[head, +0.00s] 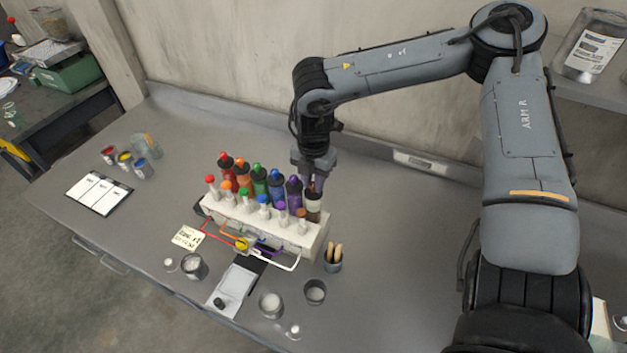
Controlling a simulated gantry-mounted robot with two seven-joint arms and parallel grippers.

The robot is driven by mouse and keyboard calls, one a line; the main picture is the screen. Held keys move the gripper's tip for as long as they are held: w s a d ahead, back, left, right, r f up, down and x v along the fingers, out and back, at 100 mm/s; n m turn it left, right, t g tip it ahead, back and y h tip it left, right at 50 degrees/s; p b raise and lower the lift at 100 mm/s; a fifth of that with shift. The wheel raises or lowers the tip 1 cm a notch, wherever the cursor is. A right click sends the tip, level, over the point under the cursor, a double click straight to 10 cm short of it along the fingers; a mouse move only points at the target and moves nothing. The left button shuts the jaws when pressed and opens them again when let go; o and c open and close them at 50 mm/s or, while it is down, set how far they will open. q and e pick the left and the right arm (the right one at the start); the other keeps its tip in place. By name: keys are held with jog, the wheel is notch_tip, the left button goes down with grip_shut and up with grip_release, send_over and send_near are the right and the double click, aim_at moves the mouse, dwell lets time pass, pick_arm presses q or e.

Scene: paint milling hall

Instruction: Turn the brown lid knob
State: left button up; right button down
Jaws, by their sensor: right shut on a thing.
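The brown bottle (313,208) with a pale label stands at the right end of the back row. My right gripper (316,184) points down over it, shut at its top. The fingers mostly hide the brown lid knob there. A small brown top (301,213) shows at the right end of the front row. My left gripper is not in view.
Coloured tubes run along the rack's front near a pale note (187,238). A cup with wooden sticks (333,258), several small metal cups and a scale (234,285) stand in front. A clipboard (99,192) and paint pots lie left.

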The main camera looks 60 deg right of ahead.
aim_at(313, 184)
jog(key=n, duration=0.4)
jog(key=shift+b, duration=0.35)
jog(key=shift+n, duration=1.9)
jog(key=c, duration=1)
grip_release()
jog(key=shift+o, duration=0.2)
notch_tip(313, 184, up, 11)
jog(key=shift+f, duration=0.1)
